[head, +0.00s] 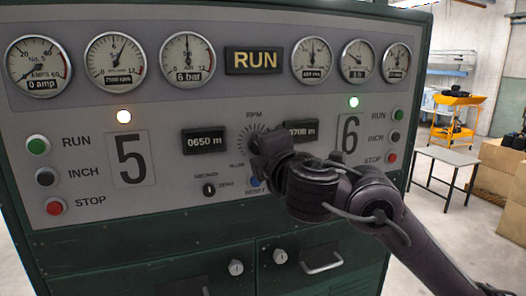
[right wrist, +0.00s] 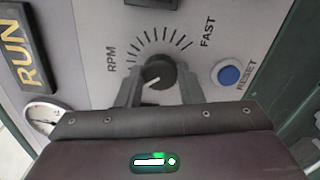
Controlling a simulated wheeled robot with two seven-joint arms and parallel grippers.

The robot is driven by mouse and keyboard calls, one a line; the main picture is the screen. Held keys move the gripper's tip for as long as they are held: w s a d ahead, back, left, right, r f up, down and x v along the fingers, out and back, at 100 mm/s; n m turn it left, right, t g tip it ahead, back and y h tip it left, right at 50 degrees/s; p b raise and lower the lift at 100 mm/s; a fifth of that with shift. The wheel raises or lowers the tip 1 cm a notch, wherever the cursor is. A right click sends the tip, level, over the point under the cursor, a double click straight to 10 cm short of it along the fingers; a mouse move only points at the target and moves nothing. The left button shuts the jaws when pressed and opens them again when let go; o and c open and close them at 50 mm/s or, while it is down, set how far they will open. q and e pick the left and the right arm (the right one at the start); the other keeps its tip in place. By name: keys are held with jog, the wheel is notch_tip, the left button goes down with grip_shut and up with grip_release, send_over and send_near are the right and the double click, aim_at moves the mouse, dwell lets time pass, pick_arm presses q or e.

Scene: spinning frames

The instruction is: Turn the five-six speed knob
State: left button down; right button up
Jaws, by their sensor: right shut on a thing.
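The black five-six speed knob (right wrist: 158,72) sits on the grey panel inside a dial of tick marks, between RPM and FAST in the right wrist view. A white pointer line shows on its face. My right gripper (right wrist: 159,82) has one finger on each side of the knob and is shut on it. In the head view my right gripper (head: 262,148) reaches the panel between the large 5 and 6 and hides the knob. Part of the tick dial (head: 247,138) shows beside it. My left gripper is not in view.
A blue RESET button (right wrist: 229,74) is close to the knob; it also shows in the head view (head: 255,182). A small MEDRES/ZERO switch (head: 209,189) is lower left. RUN, INCH and STOP buttons (head: 46,176) line both panel sides. The lit RUN sign (head: 254,60) is above.

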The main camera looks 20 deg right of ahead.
jog(key=shift+n, duration=0.7)
jog(key=o, duration=1)
jog(key=shift+c, duration=0.2)
jog(key=s+p, duration=0.3)
jog(key=s, duration=0.4)
jog(key=shift+s, duration=0.4)
